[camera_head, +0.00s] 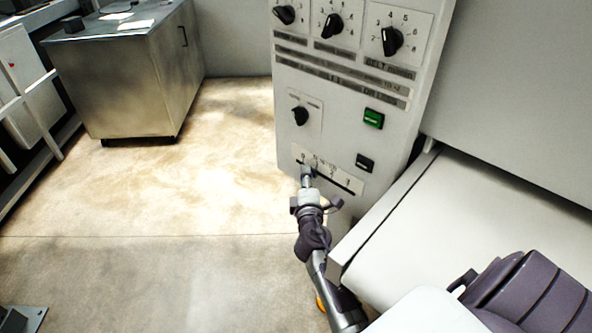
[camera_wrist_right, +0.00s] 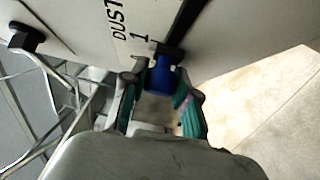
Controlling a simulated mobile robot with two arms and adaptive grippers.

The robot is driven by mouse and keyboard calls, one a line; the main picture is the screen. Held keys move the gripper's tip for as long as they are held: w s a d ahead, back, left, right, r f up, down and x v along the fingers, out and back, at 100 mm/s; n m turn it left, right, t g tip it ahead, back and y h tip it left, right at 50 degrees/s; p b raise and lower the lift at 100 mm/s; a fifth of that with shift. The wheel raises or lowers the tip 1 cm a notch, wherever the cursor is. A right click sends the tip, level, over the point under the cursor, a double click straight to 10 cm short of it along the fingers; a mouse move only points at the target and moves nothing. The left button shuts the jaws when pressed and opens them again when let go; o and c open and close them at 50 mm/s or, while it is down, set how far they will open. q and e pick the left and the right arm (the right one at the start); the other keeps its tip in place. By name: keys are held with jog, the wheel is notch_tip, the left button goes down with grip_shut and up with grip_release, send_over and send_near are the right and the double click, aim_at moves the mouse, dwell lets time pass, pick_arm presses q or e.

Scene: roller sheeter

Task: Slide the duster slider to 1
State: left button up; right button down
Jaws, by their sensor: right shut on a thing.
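The duster slider panel (camera_head: 347,185) is a white plate with a dark slot and printed marks, low on the front of the grey control box. My right gripper (camera_head: 307,181) reaches up to the left end of this slot. In the right wrist view, the gripper's fingers (camera_wrist_right: 160,88) are closed around the slider's blue knob (camera_wrist_right: 161,74). The knob is beside the printed "1", at one end of the dark slot (camera_wrist_right: 190,28). In the head view the fingers mostly hide the knob. My left gripper is not in view.
Above the slider are a black switch (camera_head: 365,162), a green button (camera_head: 373,118) and several black rotary dials (camera_head: 391,40). A pale machine bed (camera_head: 490,215) stands at the right. A steel cabinet (camera_head: 130,85) stands at the back left. The floor (camera_head: 170,215) between is clear.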

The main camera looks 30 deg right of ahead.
jog(key=shift+s+d, duration=0.15)
jog(key=shift+s, duration=0.4)
jog(key=shift+w, duration=0.1)
jog(key=c, duration=0.9)
grip_release()
jog(key=shift+o, duration=0.2)
jog(key=v, duration=0.7)
jog(key=shift+a, duration=0.2)
